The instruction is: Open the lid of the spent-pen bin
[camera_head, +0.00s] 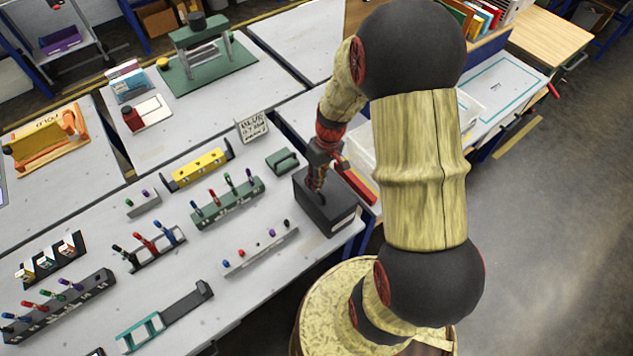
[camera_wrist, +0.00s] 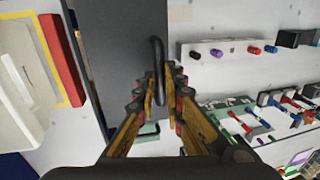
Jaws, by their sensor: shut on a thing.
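The spent-pen bin is a dark grey box (camera_head: 328,212) at the right edge of the pen table in the head view. Its flat grey lid (camera_wrist: 115,45) fills the upper middle of the wrist view and looks closed. A thin black bar handle (camera_wrist: 157,50) stands on the lid. My gripper (camera_head: 317,186) reaches down onto the bin top from above. In the wrist view my gripper (camera_wrist: 161,84) has its fingers on both sides of the handle, closed on it. The lid's hinge is not visible.
A rail with several pens (camera_head: 262,250) lies left of the bin, and a green block (camera_head: 282,161) sits just behind it. A red strip (camera_head: 357,182) and a white tray (camera_head: 358,148) are close on the right. Bare table shows between the racks.

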